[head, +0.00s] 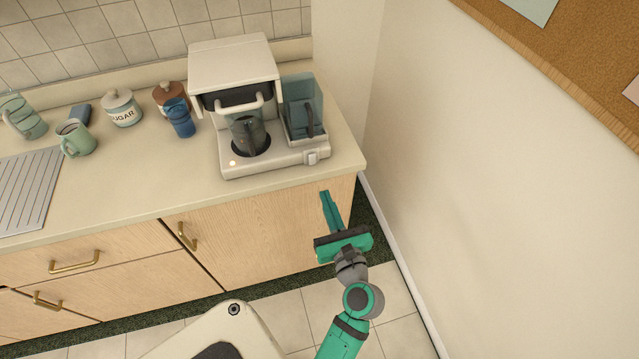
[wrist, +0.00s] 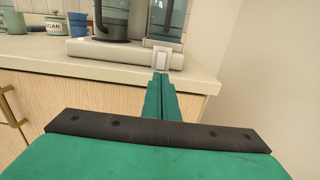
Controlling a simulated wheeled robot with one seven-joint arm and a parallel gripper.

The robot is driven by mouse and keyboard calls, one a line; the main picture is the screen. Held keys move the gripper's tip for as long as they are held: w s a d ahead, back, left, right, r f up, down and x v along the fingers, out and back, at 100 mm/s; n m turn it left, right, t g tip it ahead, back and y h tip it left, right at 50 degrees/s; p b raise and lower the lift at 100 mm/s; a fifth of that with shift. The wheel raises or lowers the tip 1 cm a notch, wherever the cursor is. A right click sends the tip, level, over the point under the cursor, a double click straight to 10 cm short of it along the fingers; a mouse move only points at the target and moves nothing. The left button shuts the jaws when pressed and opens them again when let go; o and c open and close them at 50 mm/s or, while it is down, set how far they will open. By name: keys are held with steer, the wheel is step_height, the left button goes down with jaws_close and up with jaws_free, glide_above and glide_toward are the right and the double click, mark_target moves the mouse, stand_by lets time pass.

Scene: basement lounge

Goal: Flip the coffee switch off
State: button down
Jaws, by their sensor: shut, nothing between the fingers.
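A cream coffee machine (head: 235,75) stands at the right end of the counter, with a dark glass carafe (head: 248,135) on its plate. A small pale switch (head: 312,157) sits on the front right of its base. A small light glows at the base's front left. The switch also shows in the wrist view (wrist: 162,60). My green gripper (head: 325,194) is shut and empty, its fingers pointing toward the counter. It is in front of the counter's edge, below the switch in the picture and apart from it. In the wrist view the fingertips (wrist: 160,76) appear just under the switch.
The counter's front edge (head: 150,212) lies between my gripper and the machine. A wall (head: 450,180) closes the right side. A blue cup (head: 180,118), a sugar jar (head: 122,107) and a green mug (head: 74,138) stand left of the machine.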

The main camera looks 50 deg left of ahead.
steer(key=shift+v, duration=1.55)
steer(key=shift+f, duration=0.1)
steer(key=s+d+f+n+t+h, duration=0.1)
steer(key=d+f+n+t+h, duration=0.2)
steer(key=d+f+h, duration=0.45)
steer(key=s+d+f+n+t+h, duration=0.2)
steer(key=d+f+n+t+h, duration=0.15)
steer(key=d, duration=0.75)
steer(key=s+d+r+n+t+h, duration=0.1)
steer(key=s+d+r+n+h, duration=0.2)
steer(key=s+d+n, duration=0.3)
steer(key=s+d+r+n+t+h, duration=0.1)
steer(key=s+d+r+n+h, duration=0.1)
steer(key=s+d+n, duration=0.5)
steer(key=d+n, duration=0.1)
steer(key=n, duration=0.1)
steer(key=shift+s+d+r+n+h, duration=0.15)
steer(key=shift+s+r+n+h, duration=0.1)
steer(key=shift+r+n+h, duration=0.15)
steer(key=shift+w+d+t, duration=0.1)
steer(key=shift+w+t, duration=0.05)
steer(key=shift+t, duration=0.1)
